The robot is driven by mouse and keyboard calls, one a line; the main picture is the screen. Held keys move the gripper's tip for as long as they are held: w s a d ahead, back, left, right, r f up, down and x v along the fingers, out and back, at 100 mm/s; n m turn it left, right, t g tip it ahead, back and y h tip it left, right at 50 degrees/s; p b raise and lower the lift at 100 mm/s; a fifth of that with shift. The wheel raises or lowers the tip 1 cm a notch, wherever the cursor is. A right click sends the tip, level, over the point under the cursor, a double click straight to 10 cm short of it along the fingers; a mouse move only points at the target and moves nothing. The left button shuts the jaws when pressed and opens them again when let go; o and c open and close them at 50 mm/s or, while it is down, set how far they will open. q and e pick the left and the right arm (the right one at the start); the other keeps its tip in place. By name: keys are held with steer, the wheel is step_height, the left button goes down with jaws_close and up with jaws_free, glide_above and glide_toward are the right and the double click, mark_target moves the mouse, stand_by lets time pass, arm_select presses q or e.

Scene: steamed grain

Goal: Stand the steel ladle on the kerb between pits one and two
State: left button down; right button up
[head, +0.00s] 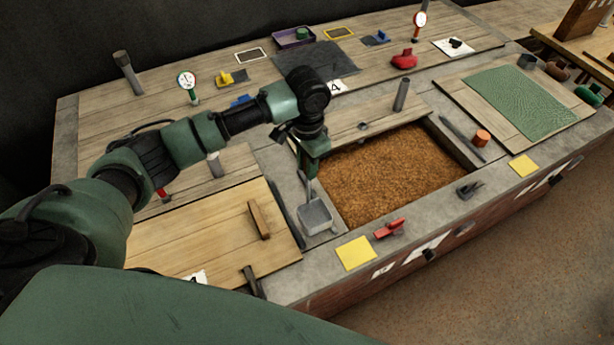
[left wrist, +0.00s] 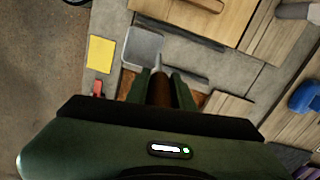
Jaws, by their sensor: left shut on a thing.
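The steel ladle (head: 315,216) has a square grey scoop and shows at the left edge of the open pit of brown grain (head: 385,175). My left gripper (head: 309,172) points down above the scoop and is shut on the ladle's handle. In the left wrist view the scoop (left wrist: 143,47) lies beyond my left gripper (left wrist: 161,82), with the brown handle between the fingers. The ladle is over the grey kerb (head: 288,190) between the open pit and the board-covered pit on the left. I cannot tell whether it touches the kerb. My right gripper is out of view.
A wooden cover (head: 190,235) with a wooden bar handle (head: 259,220) lies left of the kerb. A yellow card (head: 355,253) and a red clip-like object (head: 389,229) are on the front edge. A grey cylinder (head: 401,94) stands behind the open pit. A green mat (head: 520,103) lies at the right.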

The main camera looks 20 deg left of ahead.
arm_select(q)
step_height(320, 180, down, 6)
steer(key=shift+r+p, duration=0.15)
steer(key=shift+p, duration=0.15)
steer(key=c, duration=1.2)
jaws_free()
step_height(320, 180, up, 12)
steer(key=shift+b, duration=0.8)
